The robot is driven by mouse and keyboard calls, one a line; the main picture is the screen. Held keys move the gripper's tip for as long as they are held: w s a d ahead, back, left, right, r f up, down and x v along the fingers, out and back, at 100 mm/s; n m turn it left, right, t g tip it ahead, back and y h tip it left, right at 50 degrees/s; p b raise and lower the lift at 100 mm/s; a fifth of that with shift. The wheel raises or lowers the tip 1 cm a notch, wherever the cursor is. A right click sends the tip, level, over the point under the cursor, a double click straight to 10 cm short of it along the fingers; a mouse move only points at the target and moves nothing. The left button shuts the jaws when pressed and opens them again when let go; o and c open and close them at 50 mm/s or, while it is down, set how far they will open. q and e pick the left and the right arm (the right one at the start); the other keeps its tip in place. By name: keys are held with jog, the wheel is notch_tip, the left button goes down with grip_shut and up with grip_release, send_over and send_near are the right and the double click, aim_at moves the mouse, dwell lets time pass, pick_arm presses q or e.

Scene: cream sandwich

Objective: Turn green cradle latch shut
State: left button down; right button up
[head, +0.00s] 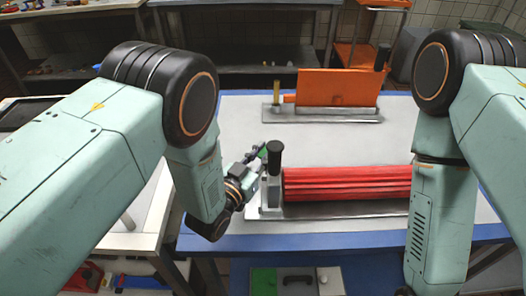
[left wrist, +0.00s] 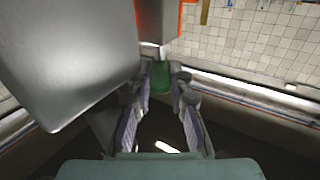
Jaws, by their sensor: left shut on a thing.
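The green latch (left wrist: 160,83) sits between the fingertips of my left gripper (left wrist: 160,75) in the left wrist view, and the fingers are shut on it. In the head view only a small green part of the latch (head: 263,153) shows, at the left end of the front cradle (head: 300,211), beside an upright with a black top (head: 275,150). My left gripper (head: 254,164) reaches it from the left. The cradle bears a red ribbed roll (head: 345,184). My right arm hangs at the right, and its gripper is out of the frame.
Behind stands an orange block (head: 335,88) on a second metal base (head: 320,117), with a yellowish post (head: 276,92) at its left. The light table top (head: 400,137) is clear between the two. A large grey plate (left wrist: 65,55) fills the left of the left wrist view.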

pick_arm(q)
jog(key=c, duration=1.2)
grip_release()
jog(key=shift+d, duration=0.1)
